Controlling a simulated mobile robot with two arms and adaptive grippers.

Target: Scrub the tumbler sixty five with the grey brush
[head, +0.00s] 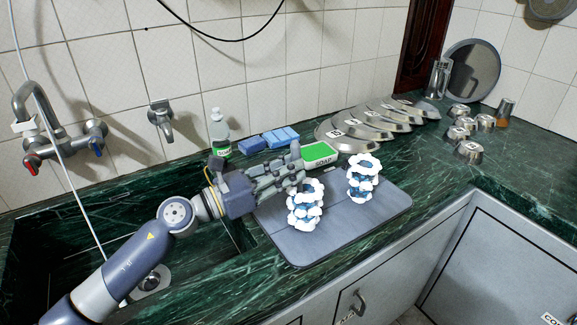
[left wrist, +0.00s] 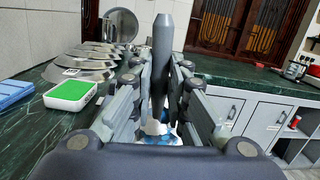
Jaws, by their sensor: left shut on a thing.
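Two tumblers covered in white and blue foam stand on a grey mat (head: 357,226): a left tumbler (head: 305,207) and a right tumbler (head: 362,178). I cannot read a number on either, so I cannot tell which is sixty five. My left gripper (head: 296,168) is just above and behind the left tumbler in the head view. In the left wrist view, my left gripper (left wrist: 160,105) is shut on the grey brush (left wrist: 163,50), whose grey shaft stands upright between the fingers. White and blue foam (left wrist: 160,132) shows below it. The brush's lower end is hidden. My right gripper is not in view.
A green-topped soap box (head: 319,155), blue sponges (head: 268,141) and a bottle (head: 219,132) stand behind the mat. Metal lids (head: 362,127) and small steel pieces (head: 469,151) are farther right. The sink (head: 130,235) lies left; the counter right of the mat is clear.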

